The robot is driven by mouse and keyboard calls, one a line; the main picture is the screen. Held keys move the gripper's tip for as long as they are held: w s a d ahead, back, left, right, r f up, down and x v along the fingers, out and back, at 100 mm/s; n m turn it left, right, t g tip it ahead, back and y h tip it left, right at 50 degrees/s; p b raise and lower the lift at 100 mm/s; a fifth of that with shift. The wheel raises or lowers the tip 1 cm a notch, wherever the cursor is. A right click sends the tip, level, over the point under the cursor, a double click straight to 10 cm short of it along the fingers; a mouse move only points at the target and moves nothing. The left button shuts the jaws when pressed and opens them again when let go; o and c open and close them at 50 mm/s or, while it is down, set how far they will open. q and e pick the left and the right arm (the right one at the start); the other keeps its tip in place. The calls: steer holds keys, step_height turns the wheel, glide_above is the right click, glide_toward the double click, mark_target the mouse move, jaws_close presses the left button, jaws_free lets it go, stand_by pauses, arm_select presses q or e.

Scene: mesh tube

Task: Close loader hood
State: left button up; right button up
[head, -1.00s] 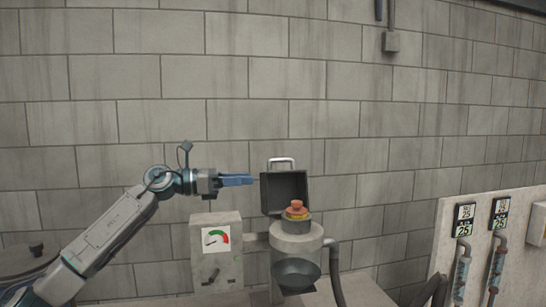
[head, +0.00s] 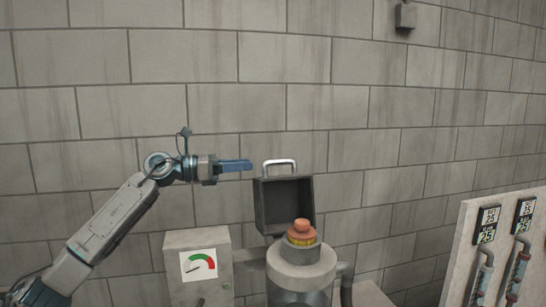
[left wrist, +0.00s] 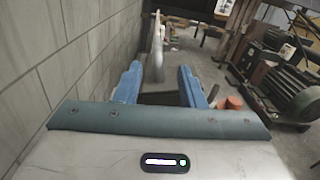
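The loader hood (head: 284,203) is a dark grey box-like lid standing open and upright behind the loader (head: 302,266). Its pale metal handle (head: 280,164) is on the hood's top edge. An orange plug (head: 302,230) sits exposed in the loader's mouth. My left gripper (head: 250,166) is just left of the handle, at about its height, with a small gap. In the left wrist view, its blue fingers are apart and empty (left wrist: 158,82). The handle (left wrist: 158,48) shows ahead between them, and the orange plug (left wrist: 234,102) is low on the right. My right gripper is not in view.
A gauge box (head: 198,266) stands left of the loader, below my left arm. A block wall (head: 340,60) runs close behind. A panel with tubes (head: 503,250) is at the right.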

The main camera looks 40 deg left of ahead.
mark_target(273, 163)
arm_select(q)
steer(key=p+x, duration=0.5)
steer(key=x, duration=0.2)
steer(key=shift+w+a+r, duration=0.1)
steer(key=shift+w, duration=0.05)
steer(key=shift+w+d, duration=0.45)
steer(key=shift+w+f+p, duration=0.25)
steer(key=shift+p, duration=0.05)
steer(key=shift+s+d+r, duration=0.1)
jaws_close()
